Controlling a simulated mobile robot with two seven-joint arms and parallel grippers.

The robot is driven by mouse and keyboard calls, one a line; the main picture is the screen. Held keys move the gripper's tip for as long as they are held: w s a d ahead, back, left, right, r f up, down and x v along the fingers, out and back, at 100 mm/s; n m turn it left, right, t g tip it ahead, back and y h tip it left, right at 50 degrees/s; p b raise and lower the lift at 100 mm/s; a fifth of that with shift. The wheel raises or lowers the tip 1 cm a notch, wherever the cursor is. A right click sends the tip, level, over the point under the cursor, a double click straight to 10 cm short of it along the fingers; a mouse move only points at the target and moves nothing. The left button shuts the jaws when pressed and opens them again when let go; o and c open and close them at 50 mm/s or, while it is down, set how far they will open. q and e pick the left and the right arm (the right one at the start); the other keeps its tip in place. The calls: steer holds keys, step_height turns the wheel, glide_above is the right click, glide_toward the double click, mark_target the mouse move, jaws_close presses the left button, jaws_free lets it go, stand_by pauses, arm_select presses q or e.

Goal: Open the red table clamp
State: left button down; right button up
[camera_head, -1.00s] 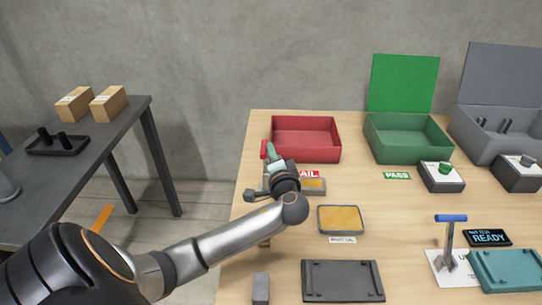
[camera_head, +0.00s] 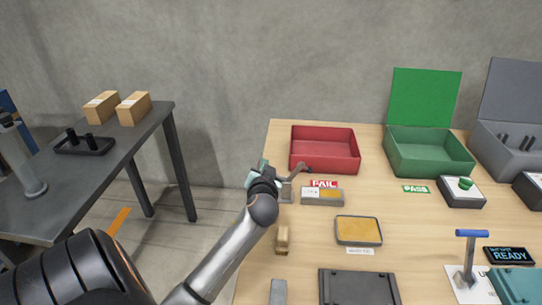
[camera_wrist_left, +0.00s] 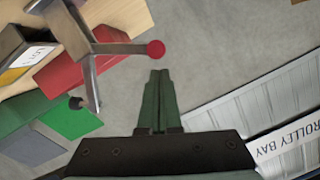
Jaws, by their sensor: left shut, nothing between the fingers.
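The clamp is a grey metal bracket with a bar (camera_head: 298,170) near the table's left edge, in front of the red bin. In the left wrist view, its metal arm (camera_wrist_left: 112,48) ends in a red ball knob (camera_wrist_left: 156,49). The knob is hidden in the head view. My left gripper (camera_head: 256,172) is at the table's left edge beside the clamp, partly hidden by its own wrist. In the left wrist view, its green fingers (camera_wrist_left: 158,73) are shut and empty, with the tips close to the knob in the picture. I cannot tell whether they touch. My right gripper is not in view.
The red bin (camera_head: 325,170) stands behind the clamp. A FAIL label (camera_head: 324,184) and a grey block (camera_head: 322,197) lie to its right. A small wooden block (camera_head: 283,240) is near the table's left edge. Floor separates this table from the dark side table (camera_head: 98,170).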

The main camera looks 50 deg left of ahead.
arm_select(q)
steer(key=shift+s+a+f+n, duration=0.35)
steer(key=shift+f+n, duration=0.1)
steer(key=shift+n, duration=0.15)
steer(key=shift+r, duration=0.1)
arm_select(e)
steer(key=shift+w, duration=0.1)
